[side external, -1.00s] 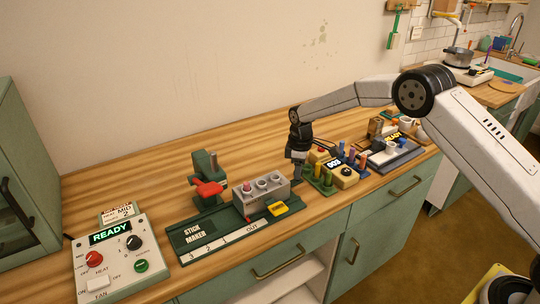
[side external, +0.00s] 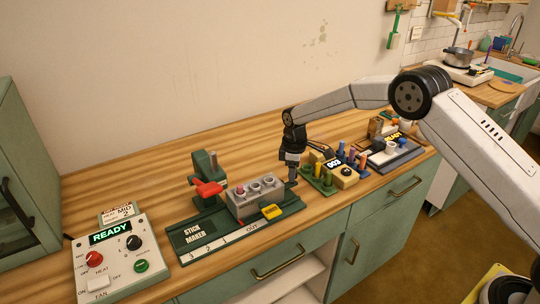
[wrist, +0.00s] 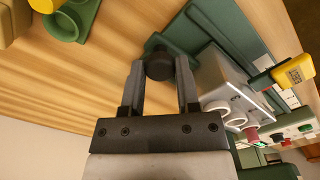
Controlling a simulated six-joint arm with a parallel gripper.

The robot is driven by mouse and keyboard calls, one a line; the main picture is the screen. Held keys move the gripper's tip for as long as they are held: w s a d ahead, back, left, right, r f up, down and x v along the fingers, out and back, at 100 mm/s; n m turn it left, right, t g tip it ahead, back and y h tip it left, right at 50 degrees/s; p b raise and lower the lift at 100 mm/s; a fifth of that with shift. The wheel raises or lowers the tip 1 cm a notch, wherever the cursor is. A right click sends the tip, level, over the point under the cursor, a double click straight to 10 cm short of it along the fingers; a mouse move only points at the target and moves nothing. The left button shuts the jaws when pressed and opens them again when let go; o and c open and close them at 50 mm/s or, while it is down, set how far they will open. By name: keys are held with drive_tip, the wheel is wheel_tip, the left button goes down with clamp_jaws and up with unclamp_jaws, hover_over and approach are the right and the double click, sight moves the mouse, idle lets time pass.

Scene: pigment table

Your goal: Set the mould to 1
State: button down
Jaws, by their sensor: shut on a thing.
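The mould (side external: 258,199) is a grey block with several round holes on the green stick maker base (side external: 190,238). A pink piece (side external: 240,189) shows in the mould's left hole. My gripper (side external: 292,181) is at the mould's right end. In the wrist view, its fingers are shut on a black knob (wrist: 159,66) beside the mould (wrist: 232,88). The knob's link to the mould is hidden.
A control panel (side external: 118,255) reading READY is at left. Right of my gripper are a green rack with coloured pegs (side external: 322,180) and a tan box with a display (side external: 343,173). Bare wood lies behind.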

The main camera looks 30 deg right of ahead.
sight(276, 179)
drive_tip(key=a, duration=0.6)
drive_tip(key=shift+c, duration=1.7)
unclamp_jaws()
drive_tip(key=shift+r, duration=3.95)
drive_tip(key=shift+s, duration=0.1)
